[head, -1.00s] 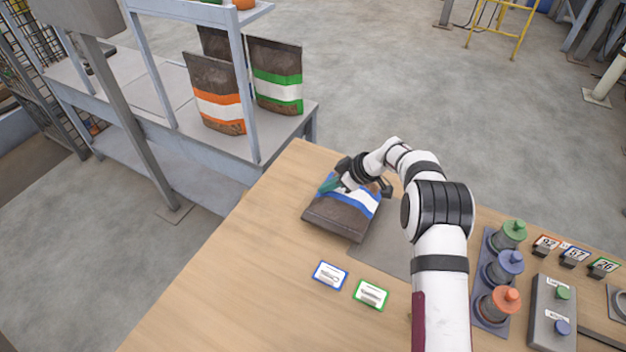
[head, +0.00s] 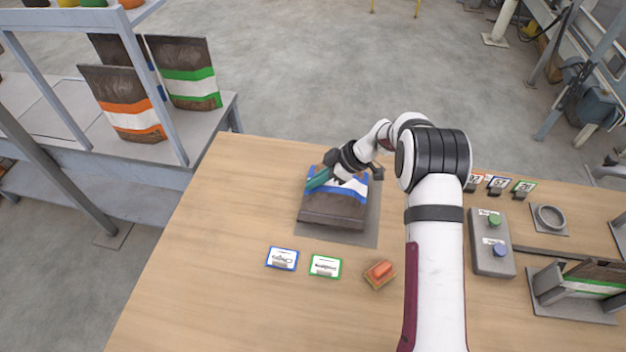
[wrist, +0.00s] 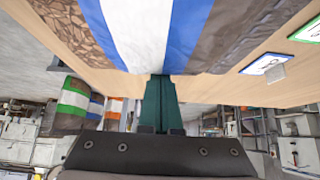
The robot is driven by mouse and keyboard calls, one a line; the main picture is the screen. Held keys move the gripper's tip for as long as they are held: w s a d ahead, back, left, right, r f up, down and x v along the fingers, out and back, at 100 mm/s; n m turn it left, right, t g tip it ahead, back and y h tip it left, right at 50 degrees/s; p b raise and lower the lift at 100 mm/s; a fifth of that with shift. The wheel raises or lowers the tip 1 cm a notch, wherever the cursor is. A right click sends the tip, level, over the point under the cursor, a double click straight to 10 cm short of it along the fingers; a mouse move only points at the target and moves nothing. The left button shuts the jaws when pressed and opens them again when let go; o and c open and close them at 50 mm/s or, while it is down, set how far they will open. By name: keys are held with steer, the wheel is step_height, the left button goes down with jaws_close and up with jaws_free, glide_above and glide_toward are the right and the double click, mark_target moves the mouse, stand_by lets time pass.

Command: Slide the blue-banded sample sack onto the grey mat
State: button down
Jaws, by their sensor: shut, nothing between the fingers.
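The blue-banded sack (head: 333,210) is brown with a blue and white band and lies flat. It rests over the grey mat (head: 345,237), whose surface shows along the sack's front and right sides. My gripper (head: 310,187) is shut and empty, its teal fingers at the sack's upper left side by the band. In the wrist view, the closed fingers (wrist: 160,103) meet the sack's edge (wrist: 150,35) near the blue and white stripes. I cannot tell if they touch it. My wrist hides the sack's upper right corner and the mat's far edge.
A blue-framed card (head: 282,258), a green-framed card (head: 325,266) and an orange block (head: 380,273) lie in front of the mat. A two-button box (head: 492,243) stands at right. Orange-banded (head: 128,115) and green-banded (head: 190,80) sacks stand on the left bench. The table's left front is clear.

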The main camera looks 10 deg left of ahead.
steer(key=a, duration=0.3)
steer(key=shift+a, duration=0.3)
steer(key=v, duration=1)
steer(key=shift+a, duration=0.15)
steer(key=s+d+r+m+h, duration=0.2)
steer(key=s+d+r+m, duration=0.3)
steer(key=s, duration=0.4)
steer(key=s+d+r+m+h, duration=0.1)
steer(key=s+d+r+m, duration=0.2)
steer(key=s+r+m, duration=0.5)
steer(key=s+d+f+m+h, duration=0.1)
steer(key=s+d+m, duration=0.2)
steer(key=s, duration=0.6)
steer(key=s+d+f+m+h, duration=0.2)
steer(key=s+d+m, duration=0.1)
steer(key=s+m, duration=0.4)
steer(key=s, duration=0.2)
steer(key=shift+s+m, duration=0.3)
steer(key=shift+s, duration=0.05)
